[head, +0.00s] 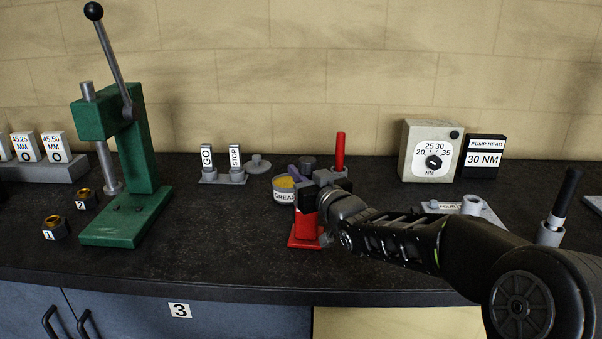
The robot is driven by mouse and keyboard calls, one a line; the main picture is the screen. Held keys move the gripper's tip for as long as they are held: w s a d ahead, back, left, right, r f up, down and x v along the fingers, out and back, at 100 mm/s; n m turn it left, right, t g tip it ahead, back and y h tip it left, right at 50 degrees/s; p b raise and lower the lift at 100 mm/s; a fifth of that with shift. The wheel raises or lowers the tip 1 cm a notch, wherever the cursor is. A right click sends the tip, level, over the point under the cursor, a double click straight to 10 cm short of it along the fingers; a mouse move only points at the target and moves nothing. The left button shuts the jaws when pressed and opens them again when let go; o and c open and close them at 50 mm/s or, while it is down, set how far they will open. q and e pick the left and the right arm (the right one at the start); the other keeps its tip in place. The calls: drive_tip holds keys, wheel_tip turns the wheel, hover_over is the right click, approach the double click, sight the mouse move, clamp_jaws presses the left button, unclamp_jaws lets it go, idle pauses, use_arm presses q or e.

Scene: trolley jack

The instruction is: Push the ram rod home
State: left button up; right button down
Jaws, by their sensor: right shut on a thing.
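A red jack body (307,224) stands upright on a red base (303,241) near the front of the bench. My right gripper (309,196) is at the top of the red body, reaching in from the right. It is shut on what seems to be the ram rod; the gripper hides the rod, so I cannot tell how far it sits in the body. A red upright handle (340,150) shows just behind my gripper; its foot is partly hidden. My left gripper is not in view.
A grease tin (284,196) stands close left of the jack. GO (207,160) and STOP (235,160) posts stand behind. A green press (125,225) is at left. A torque dial box (431,148) is at back right. The bench between press and jack is clear.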

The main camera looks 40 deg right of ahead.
drive_tip(key=shift+f, duration=0.25)
drive_tip(key=c, duration=1.3)
unclamp_jaws()
drive_tip(key=shift+r, duration=0.2)
drive_tip(key=shift+c, duration=0.2)
drive_tip(key=shift+s, duration=0.1)
drive_tip(key=s+a+b, duration=0.1)
drive_tip(key=s, duration=0.6)
drive_tip(key=shift+s+a, duration=0.15)
drive_tip(key=shift+s, duration=0.1)
